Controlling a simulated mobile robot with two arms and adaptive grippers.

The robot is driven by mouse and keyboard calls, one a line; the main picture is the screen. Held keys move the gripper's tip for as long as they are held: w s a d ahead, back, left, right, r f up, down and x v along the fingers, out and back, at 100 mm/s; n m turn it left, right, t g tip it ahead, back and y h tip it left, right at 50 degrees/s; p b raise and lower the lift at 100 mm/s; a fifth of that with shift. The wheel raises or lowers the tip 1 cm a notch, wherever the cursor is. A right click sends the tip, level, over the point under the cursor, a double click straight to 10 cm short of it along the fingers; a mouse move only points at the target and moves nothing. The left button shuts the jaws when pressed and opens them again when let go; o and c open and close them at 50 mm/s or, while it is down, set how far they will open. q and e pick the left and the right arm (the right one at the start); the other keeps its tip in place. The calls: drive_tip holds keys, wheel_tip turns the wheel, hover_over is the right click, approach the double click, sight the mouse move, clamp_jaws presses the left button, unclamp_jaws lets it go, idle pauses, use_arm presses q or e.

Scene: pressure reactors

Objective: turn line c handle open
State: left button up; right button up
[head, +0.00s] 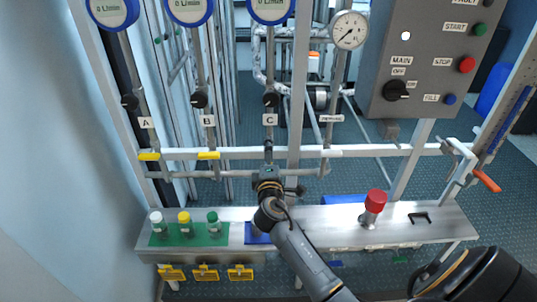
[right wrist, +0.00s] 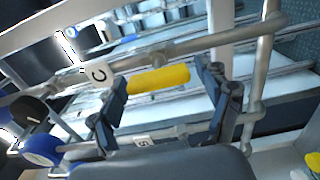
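The line C label (head: 270,120) hangs on its pipe in the head view, below a black knob (head: 270,100). My right gripper (head: 268,172) is at the rail below that label and hides the handle there. In the right wrist view, the yellow handle (right wrist: 158,80) lies along the pipe beside the C label (right wrist: 98,75). My right gripper (right wrist: 165,84) is open, with one finger near each end of the yellow handle. Contact cannot be told. The yellow handles of line A (head: 148,156) and line B (head: 208,155) lie along the rail. My left gripper is not in view.
A bench (head: 330,225) below the rail holds capped bottles on a green mat (head: 160,238), and a red-topped item (head: 375,202). A control panel (head: 425,55) is at upper right. An orange handle (head: 487,180) is at far right. Vertical pipes and posts stand close to the gripper.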

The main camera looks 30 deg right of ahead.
drive_tip(key=shift+s, duration=0.1)
drive_tip(key=v, duration=1.2)
drive_tip(key=shift+f, duration=0.15)
